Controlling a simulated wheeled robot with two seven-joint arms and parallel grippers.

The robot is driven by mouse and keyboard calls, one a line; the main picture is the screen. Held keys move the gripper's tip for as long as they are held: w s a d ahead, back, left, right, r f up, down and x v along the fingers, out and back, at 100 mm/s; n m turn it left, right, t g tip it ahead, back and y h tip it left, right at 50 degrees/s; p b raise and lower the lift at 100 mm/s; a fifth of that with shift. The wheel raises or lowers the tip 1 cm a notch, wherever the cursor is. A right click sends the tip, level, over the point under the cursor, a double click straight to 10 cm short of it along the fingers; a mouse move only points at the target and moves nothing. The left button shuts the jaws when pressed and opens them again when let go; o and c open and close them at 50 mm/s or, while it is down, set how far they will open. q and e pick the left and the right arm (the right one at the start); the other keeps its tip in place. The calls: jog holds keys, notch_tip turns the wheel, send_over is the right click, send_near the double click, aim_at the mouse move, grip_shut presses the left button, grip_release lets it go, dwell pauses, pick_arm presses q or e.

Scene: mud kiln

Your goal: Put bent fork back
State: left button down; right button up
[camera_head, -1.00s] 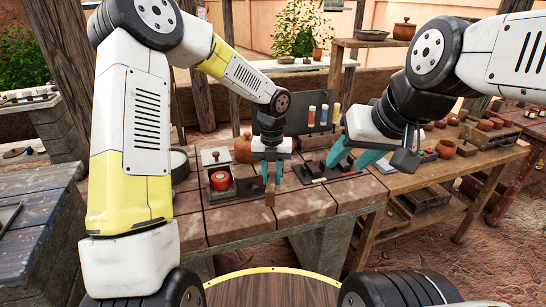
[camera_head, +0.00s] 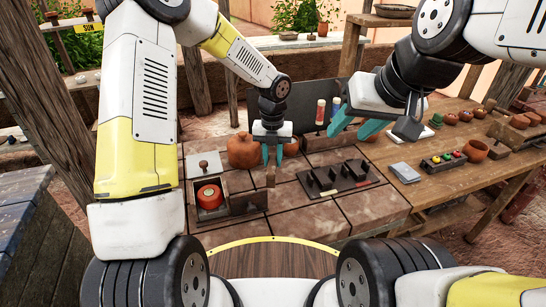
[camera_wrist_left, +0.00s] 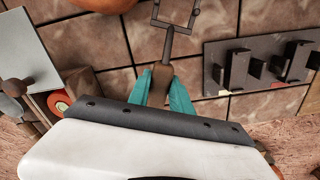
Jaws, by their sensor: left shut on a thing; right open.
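The bent fork has a brown handle (camera_wrist_left: 162,78) and a dark metal end with squared prongs (camera_wrist_left: 175,24), seen in the left wrist view. My left gripper (camera_head: 273,156) is shut on its handle, above the tiled bench. In the head view, only the brown handle (camera_head: 271,177) shows clearly below the fingers. A dark rack with several upright black brackets (camera_head: 337,177) lies on the bench to the right of my left gripper; it also shows in the left wrist view (camera_wrist_left: 240,87). My right gripper (camera_head: 358,128) is open and empty above the back right of the bench.
An open box with a red round thing (camera_head: 209,196) sits left of my left gripper. An orange pot (camera_head: 241,151) stands behind it. A wooden table (camera_head: 430,195) at right holds a grey block (camera_head: 404,172), a small tray of coloured balls and bowls. Bench tiles before the rack are clear.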

pick_arm(q)
jog(key=shift+f, duration=3.15)
jog(key=c, duration=1.2)
grip_release()
jog(key=shift+o, duration=0.2)
